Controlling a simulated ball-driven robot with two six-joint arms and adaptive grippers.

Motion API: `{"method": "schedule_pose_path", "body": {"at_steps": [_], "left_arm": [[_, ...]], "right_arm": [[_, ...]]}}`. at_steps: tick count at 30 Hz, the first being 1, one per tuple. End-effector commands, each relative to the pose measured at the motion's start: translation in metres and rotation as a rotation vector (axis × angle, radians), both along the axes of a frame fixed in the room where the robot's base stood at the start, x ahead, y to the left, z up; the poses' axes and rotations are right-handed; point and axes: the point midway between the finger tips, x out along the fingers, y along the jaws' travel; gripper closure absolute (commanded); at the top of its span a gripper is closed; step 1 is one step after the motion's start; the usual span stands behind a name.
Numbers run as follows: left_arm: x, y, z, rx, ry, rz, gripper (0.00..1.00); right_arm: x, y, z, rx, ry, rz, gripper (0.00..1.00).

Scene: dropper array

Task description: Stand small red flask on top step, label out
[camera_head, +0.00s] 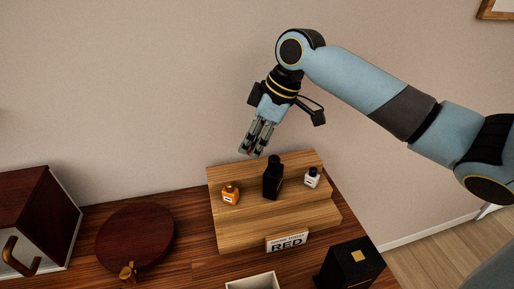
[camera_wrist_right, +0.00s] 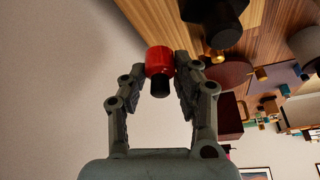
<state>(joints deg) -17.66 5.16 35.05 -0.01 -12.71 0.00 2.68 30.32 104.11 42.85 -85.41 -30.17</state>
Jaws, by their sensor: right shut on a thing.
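The small red flask (camera_wrist_right: 160,60) with a black cap is between the fingers of my right gripper (camera_wrist_right: 163,72) in the right wrist view. The fingers are shut on its sides, and the cap points toward the wrist camera's lower side. In the head view my right gripper (camera_head: 253,153) points down near the back edge of the wooden stepped stand (camera_head: 235,232); the fingers mostly hide the flask there. No label shows on the flask. My left gripper is not in view.
An orange flask (camera_head: 230,194), a tall black bottle (camera_head: 272,180) and a small white bottle (camera_head: 311,178) stand on the stand. A "RED" sign (camera_head: 288,242) is at its front. A black box (camera_head: 350,266), pale tray (camera_head: 238,285) and round board (camera_head: 135,235) are nearby.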

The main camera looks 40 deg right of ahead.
Motion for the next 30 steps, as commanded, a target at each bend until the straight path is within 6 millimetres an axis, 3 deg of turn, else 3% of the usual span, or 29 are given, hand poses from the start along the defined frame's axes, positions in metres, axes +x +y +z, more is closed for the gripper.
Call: {"method": "schedule_pose_path", "body": {"at_steps": [9,20,21,23,30], "left_arm": [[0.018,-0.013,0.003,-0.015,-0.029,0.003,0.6],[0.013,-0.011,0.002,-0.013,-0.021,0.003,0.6],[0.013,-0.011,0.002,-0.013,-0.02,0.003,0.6],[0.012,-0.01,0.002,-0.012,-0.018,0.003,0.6],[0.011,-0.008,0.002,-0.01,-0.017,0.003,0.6]], "right_arm": [[-0.001,0.001,-0.038,0.003,0.002,-0.001,1.0],[0.0,0.0,-0.043,0.0,-0.001,0.001,1.0],[0.0,0.0,-0.043,0.0,-0.001,0.001,0.67],[0.0,0.0,-0.043,0.0,0.0,0.001,0.6],[0.0,0.0,-0.042,0.0,-0.001,0.001,0.6]]}}
